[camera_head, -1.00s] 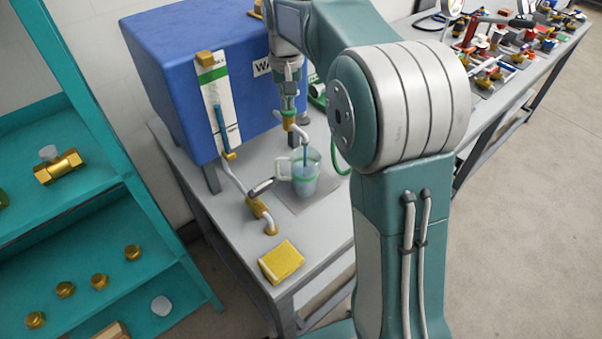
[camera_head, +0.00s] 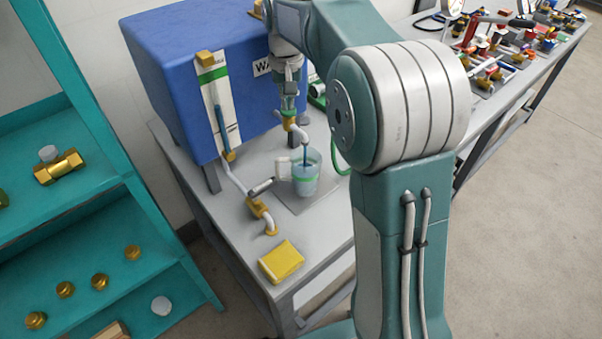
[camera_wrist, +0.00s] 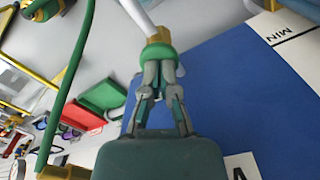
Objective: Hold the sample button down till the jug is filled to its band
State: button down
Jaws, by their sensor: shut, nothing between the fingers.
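The clear jug (camera_head: 306,186) with a white handle stands upright on the bench under the spout (camera_head: 298,131) in the head view. A blue stream runs from the spout into it. Bluish water shows inside, near the green band; the exact level against the band is hard to tell. My gripper (camera_head: 289,104) points down above the spout, beside the blue tank. In the wrist view my gripper (camera_wrist: 159,72) has its fingers together, with nothing between them. Their tips meet the green sample button (camera_wrist: 157,54) on the brass fitting, and partly hide it.
The blue tank (camera_head: 180,75) stands behind the jug, with a sight gauge (camera_head: 221,110) on its front. A brass valve (camera_head: 259,209) and a yellow cloth-like block (camera_head: 282,261) are at the bench front. Teal shelves (camera_head: 70,215) stand left.

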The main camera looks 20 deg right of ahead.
dwell(0.4)
jog(key=shift+r, duration=1.55)
jog(key=shift+f, duration=1.45)
jog(key=shift+r, duration=1.45)
jog(key=shift+r, duration=2.55)
